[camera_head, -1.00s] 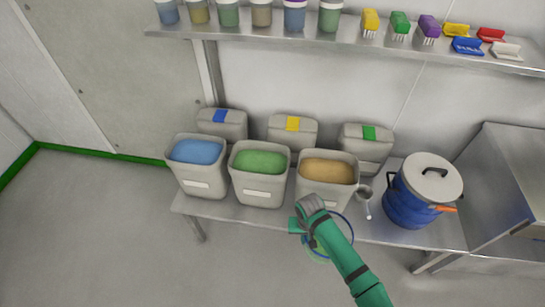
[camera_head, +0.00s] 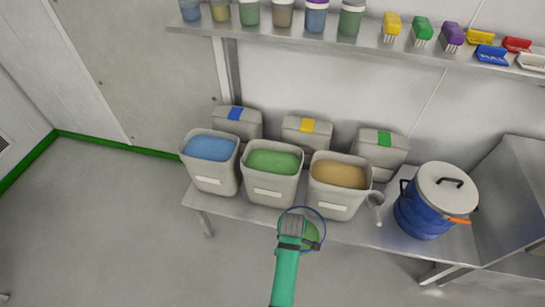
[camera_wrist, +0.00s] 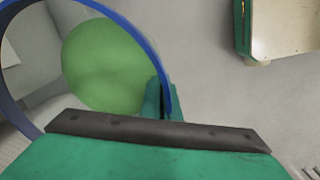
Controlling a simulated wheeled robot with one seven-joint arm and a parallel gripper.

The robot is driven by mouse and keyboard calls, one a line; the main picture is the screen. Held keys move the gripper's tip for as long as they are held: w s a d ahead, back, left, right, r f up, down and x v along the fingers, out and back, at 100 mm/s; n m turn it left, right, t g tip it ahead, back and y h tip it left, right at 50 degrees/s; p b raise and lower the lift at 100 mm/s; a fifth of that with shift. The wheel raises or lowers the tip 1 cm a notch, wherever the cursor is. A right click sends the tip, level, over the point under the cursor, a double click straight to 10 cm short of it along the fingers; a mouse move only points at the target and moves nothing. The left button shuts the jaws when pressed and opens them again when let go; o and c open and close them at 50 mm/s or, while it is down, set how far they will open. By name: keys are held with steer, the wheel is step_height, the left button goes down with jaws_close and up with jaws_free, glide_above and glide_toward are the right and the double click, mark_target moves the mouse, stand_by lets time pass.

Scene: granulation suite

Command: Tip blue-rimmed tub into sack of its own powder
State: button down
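The blue-rimmed tub (camera_head: 322,217) holds green powder (camera_head: 311,236); its blue rim (camera_wrist: 150,45) and green powder (camera_wrist: 105,65) fill the upper left of the wrist view. My gripper (camera_head: 292,226) is shut on the tub's near side, holding it in front of the bench; the fingertips are mostly hidden. Three open square sack-like containers stand in a row on the bench: the left one (camera_head: 214,184) with blue powder, the middle one (camera_head: 269,192) with green powder, the right one (camera_head: 335,206) with tan powder. The tub is below the gap between green and tan in the picture.
Behind stand closed grey containers with blue (camera_head: 250,127), yellow (camera_head: 305,138) and green (camera_head: 388,158) labels. A scoop (camera_head: 376,203) and a lidded blue drum (camera_head: 425,218) are on the right of the steel bench (camera_head: 240,208). A shelf (camera_head: 330,42) with jars and brushes runs above.

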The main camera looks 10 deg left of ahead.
steer(key=w+d+r+n, duration=0.1)
steer(key=w+r+n, duration=0.2)
steer(key=r, duration=0.7)
steer(key=w+d+r+n, duration=0.1)
steer(key=w+r+n, duration=0.2)
steer(key=r+n, duration=0.5)
step_height(320, 180, up, 2)
steer(key=shift+r+y, duration=0.25)
steer(key=shift+y, duration=0.05)
